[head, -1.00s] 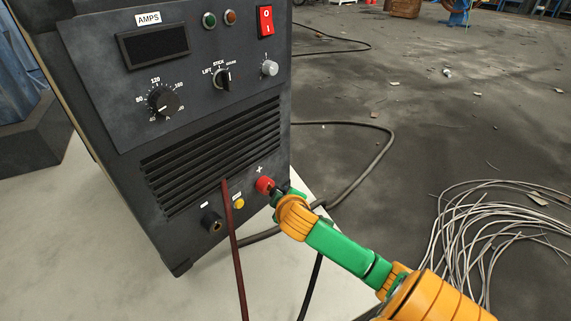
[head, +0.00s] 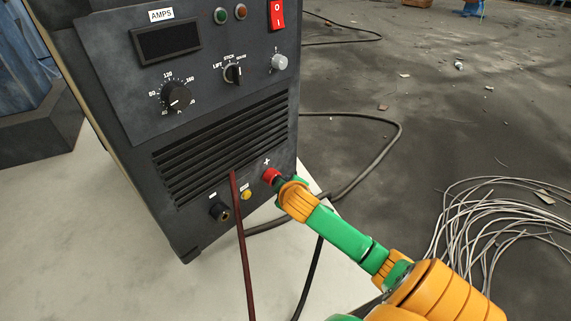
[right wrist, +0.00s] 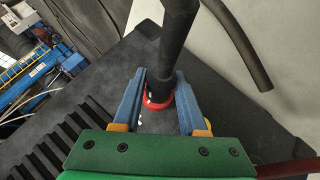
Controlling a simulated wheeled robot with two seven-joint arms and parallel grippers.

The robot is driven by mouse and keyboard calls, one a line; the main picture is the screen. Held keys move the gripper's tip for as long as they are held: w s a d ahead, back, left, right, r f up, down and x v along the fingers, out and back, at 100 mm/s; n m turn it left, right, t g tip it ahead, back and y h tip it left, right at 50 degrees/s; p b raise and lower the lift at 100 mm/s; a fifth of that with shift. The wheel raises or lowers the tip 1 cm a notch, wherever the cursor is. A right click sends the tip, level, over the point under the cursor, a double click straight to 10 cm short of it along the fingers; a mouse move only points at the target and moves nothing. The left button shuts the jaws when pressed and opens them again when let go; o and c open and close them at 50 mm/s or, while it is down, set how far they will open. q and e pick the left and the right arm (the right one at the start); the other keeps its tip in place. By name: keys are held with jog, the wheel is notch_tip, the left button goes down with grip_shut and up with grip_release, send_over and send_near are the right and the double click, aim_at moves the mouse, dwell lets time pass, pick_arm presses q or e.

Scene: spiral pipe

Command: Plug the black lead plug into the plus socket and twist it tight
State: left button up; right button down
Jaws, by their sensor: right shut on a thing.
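The black lead plug (right wrist: 160,72) is between the blue fingers of my right gripper (right wrist: 159,80), which is shut on it. Its tip end is at the red-ringed plus socket (right wrist: 155,104), and the black cable runs back from it. How deep it sits and how far it is turned cannot be told. In the head view the red plus socket (head: 270,175) is at the lower right of the welder's dark front panel (head: 200,120), below the "+" mark. My right gripper (head: 284,185) meets it from the lower right and hides most of the plug. My left gripper is not in view.
The minus socket (head: 219,212) and a yellow fitting (head: 246,194) are left of the plus socket. A dark red cable (head: 242,260) hangs in front of the panel. A black cable (head: 313,270) hangs below my right gripper. Loose grey wire (head: 500,220) lies at right.

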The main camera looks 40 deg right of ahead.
jog(key=shift+d+r+m+g+y+p, duration=0.15)
jog(key=shift+m+y+p, duration=0.15)
jog(key=shift+y+p, duration=0.6)
jog(key=shift+a+m+g+y+p, duration=0.15)
jog(key=shift+m+y+p, duration=0.2)
jog(key=shift+p, duration=1)
jog(key=shift+d+m+y+p, duration=0.1)
jog(key=shift+m+y+p, duration=0.15)
jog(key=shift+y+p, duration=0.35)
jog(key=shift+d+m+y+p, duration=0.1)
jog(key=shift+m+y+p, duration=0.25)
jog(key=shift+y, duration=0.3)
jog(key=shift+f+y, duration=0.25)
jog(key=shift+y, duration=0.35)
jog(key=shift+f+m+g+y+b, duration=0.1)
jog(key=shift+m+g+y+b, duration=0.3)
jog(key=shift+y+b, duration=0.3)
jog(key=shift+m+y+b, duration=0.45)
jog(key=shift+y+b, duration=0.35)
jog(key=shift+b, duration=0.3)
jog(key=shift+m+y+b, duration=0.4)
jog(key=shift+y+b, duration=0.6)
jog(key=shift+b, duration=0.45)
jog(key=shift+c, duration=1.8)
grip_release()
